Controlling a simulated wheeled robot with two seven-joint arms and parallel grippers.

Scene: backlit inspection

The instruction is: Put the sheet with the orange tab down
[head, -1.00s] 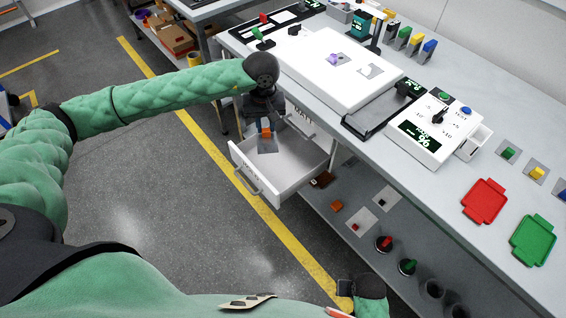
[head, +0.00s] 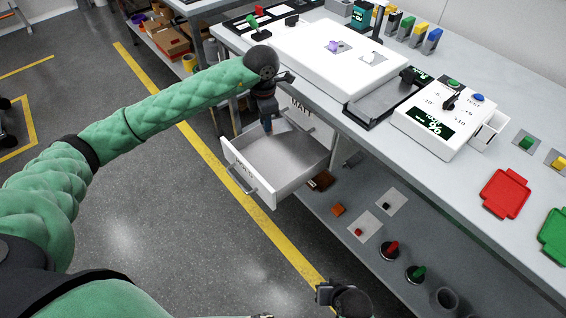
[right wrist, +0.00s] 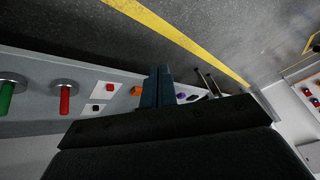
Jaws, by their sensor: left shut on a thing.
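My left gripper (head: 267,122) points down over the open white drawer (head: 255,187) under the bench. It is shut on the sheet with the orange tab, which is mostly hidden by the fingers and the angle; I cannot tell whether the sheet touches the drawer floor. My right gripper (right wrist: 160,88) shows its two blue fingers close together, with nothing seen between them. In the head view, my right arm's end (head: 342,297) is low at the bottom, clear of the drawer.
On the bench are a white panel (head: 300,50) with a purple-tabbed sheet (head: 338,46), a dark tray (head: 372,111), a meter box (head: 432,128) and a red tray (head: 504,194). The lower shelf holds small tabbed sheets (head: 365,226) and knobs (head: 389,249).

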